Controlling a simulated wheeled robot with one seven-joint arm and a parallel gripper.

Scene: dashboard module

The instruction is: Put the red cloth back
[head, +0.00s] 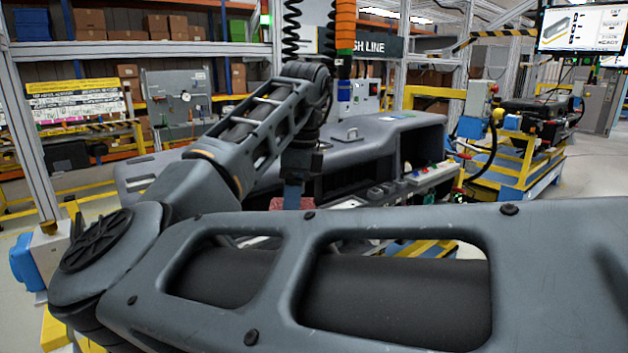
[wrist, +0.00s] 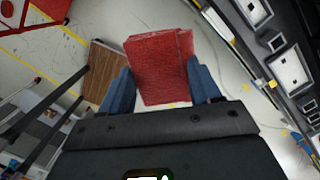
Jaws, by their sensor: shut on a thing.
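The red cloth (wrist: 160,62) is a folded, block-like piece in the wrist view, between the two blue fingers of my gripper (wrist: 160,88). My gripper is shut on it, and the floor shows far below. In the head view the cloth (head: 293,203) is a small red patch under my gripper (head: 293,196), in front of the dashboard module (head: 380,132). My own forearm hides its lower side and much of what is beneath it.
The dark dashboard module stands just behind my gripper, with a ledge of switches and sockets (head: 420,180) at its right. A brown wooden surface (wrist: 102,72) lies below in the wrist view. A yellow and blue cart (head: 520,160) stands at the right.

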